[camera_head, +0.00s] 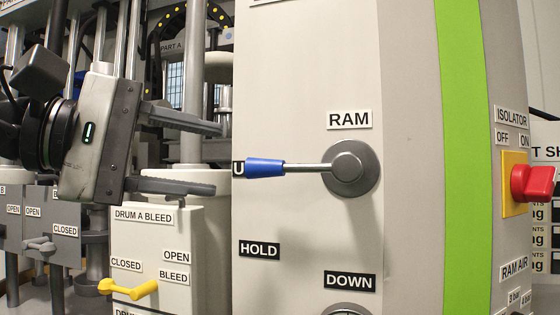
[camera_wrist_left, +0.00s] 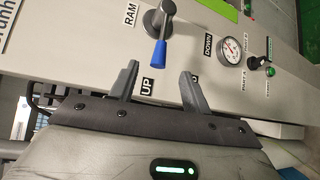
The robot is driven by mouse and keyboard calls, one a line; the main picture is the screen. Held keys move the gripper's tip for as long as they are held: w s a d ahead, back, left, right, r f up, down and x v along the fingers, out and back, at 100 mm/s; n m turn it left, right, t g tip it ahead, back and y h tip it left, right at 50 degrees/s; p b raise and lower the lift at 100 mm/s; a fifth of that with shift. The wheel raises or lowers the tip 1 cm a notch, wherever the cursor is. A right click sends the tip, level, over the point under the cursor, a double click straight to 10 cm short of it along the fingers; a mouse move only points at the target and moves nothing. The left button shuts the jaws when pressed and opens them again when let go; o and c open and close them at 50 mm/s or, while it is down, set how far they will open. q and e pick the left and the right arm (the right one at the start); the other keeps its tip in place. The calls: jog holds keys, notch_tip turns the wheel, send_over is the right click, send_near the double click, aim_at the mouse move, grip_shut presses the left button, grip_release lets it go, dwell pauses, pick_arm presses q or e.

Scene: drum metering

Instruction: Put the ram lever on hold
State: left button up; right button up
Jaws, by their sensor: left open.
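The ram lever has a blue grip (camera_head: 264,168), a thin metal rod and a round grey hub (camera_head: 350,168) under the RAM label (camera_head: 349,119). It points left in the head view, and its grip partly covers the UP label (camera_head: 238,169). The HOLD label (camera_head: 259,250) is below and left of the hub; the DOWN label (camera_head: 349,281) is below it. My left gripper (camera_head: 219,159) is open and empty, left of the grip's end. In the left wrist view, the blue grip (camera_wrist_left: 158,53) points toward the gap between the fingertips (camera_wrist_left: 160,72). My right gripper is not in view.
A yellow drum bleed lever (camera_head: 130,289) on a pale box is below my left gripper. A red isolator knob (camera_head: 534,183) is at the right. A pressure gauge (camera_wrist_left: 229,51) shows in the left wrist view. The panel face around the ram lever is clear.

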aim_at(261, 168)
pick_arm(q)
jog(key=p+x, duration=0.2)
jog(key=x, duration=0.8)
jog(key=shift+d, duration=0.15)
grip_shut()
